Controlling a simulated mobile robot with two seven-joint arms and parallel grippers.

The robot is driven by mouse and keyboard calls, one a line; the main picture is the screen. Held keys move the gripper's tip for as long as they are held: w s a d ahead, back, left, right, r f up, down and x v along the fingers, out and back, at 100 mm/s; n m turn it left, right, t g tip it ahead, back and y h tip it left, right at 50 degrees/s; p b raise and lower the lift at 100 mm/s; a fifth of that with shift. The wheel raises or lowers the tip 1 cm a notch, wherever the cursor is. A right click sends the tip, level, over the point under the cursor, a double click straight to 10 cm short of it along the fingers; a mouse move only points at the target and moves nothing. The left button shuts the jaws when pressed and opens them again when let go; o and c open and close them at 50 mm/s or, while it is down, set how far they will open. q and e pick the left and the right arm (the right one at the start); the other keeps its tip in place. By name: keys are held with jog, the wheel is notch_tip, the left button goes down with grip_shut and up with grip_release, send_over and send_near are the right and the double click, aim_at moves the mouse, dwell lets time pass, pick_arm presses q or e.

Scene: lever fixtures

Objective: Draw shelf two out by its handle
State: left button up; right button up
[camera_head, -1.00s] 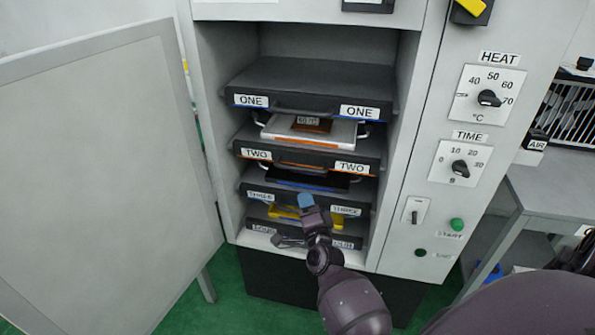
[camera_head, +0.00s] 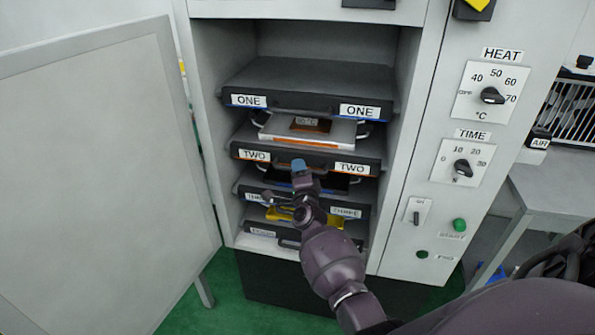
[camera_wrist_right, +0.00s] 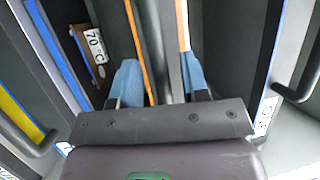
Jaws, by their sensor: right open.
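Shelf two (camera_head: 325,159) is a dark shelf with an orange stripe and two TWO labels, pushed in below shelf one in the cabinet. My right gripper (camera_head: 299,165) is in front of the middle of its front edge and hides part of it. In the right wrist view my right gripper (camera_wrist_right: 160,68) has its blue fingers apart. The dark handle bar of shelf two (camera_wrist_right: 154,40) runs between them, with a gap to each finger. I cannot tell how deep the bar lies between the fingers. My left gripper is not in view.
Shelf one (camera_head: 300,100) is above, with its handle (camera_wrist_right: 298,88) off to the right in the wrist view. Shelf three (camera_head: 345,196) and a lower shelf are below. A plate (camera_head: 335,130) lies on shelf two. A grey panel (camera_head: 100,180) stands at the left.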

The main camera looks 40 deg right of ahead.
jog(key=shift+w+d+r, duration=0.1)
jog(key=shift+w+d, duration=0.1)
jog(key=shift+w, duration=0.1)
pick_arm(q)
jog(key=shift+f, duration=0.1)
pick_arm(e)
grip_shut()
jog(key=shift+s+a, duration=0.1)
